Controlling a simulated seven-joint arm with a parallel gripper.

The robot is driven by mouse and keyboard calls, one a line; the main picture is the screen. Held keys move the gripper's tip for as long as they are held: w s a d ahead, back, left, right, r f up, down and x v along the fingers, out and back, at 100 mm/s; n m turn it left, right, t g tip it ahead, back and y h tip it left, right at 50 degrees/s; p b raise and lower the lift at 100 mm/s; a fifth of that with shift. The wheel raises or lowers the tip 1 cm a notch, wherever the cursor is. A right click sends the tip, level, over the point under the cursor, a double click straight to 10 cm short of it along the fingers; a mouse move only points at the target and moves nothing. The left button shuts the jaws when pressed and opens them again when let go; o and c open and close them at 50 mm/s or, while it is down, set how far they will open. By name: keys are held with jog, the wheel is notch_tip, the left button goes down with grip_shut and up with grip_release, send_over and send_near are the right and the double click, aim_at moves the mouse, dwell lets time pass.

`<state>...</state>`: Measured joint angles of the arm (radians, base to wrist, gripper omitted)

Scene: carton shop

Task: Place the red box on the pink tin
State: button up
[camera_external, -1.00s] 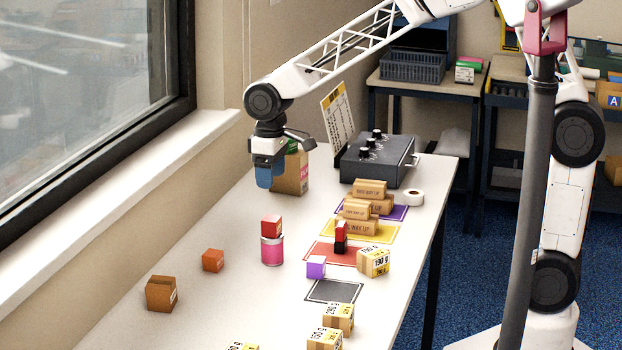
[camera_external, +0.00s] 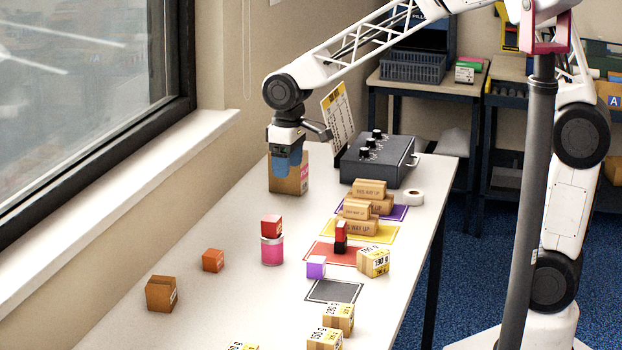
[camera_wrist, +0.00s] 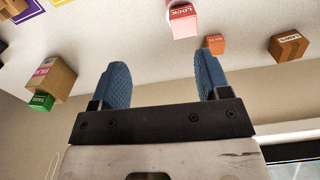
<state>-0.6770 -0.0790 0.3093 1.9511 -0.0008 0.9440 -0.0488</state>
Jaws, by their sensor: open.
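The red box (camera_external: 272,226) sits on top of the pink tin (camera_external: 272,250) near the middle of the table in the external view. The red box also shows at the top of the wrist view (camera_wrist: 183,22), with only part of the tin visible beyond it. My gripper (camera_external: 287,170) is at the far end of the table, in front of a tall brown carton and well away from the tin. In the wrist view my gripper (camera_wrist: 164,75) is open, with nothing between its fingers.
The tall carton (camera_external: 290,186) stands behind my gripper; a green box (camera_wrist: 41,102) rests on it. An orange box (camera_external: 213,260) and a brown box (camera_external: 161,294) are left of the tin. Stacked cartons (camera_external: 357,222), a red-and-black stack (camera_external: 341,238) and a purple box (camera_external: 316,267) are right.

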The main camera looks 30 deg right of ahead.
jog(key=s+d+r+m+t, duration=0.1)
jog(key=s+d+r+m, duration=0.15)
jog(key=d, duration=0.95)
jog(key=s+d+r+m, duration=0.2)
jog(key=d+r, duration=0.2)
jog(key=d, duration=0.7)
jog(key=s+d+f+m+t, duration=0.1)
jog(key=s+d+m, duration=0.3)
jog(key=s+d, duration=1.2)
jog(key=shift+d, duration=0.75)
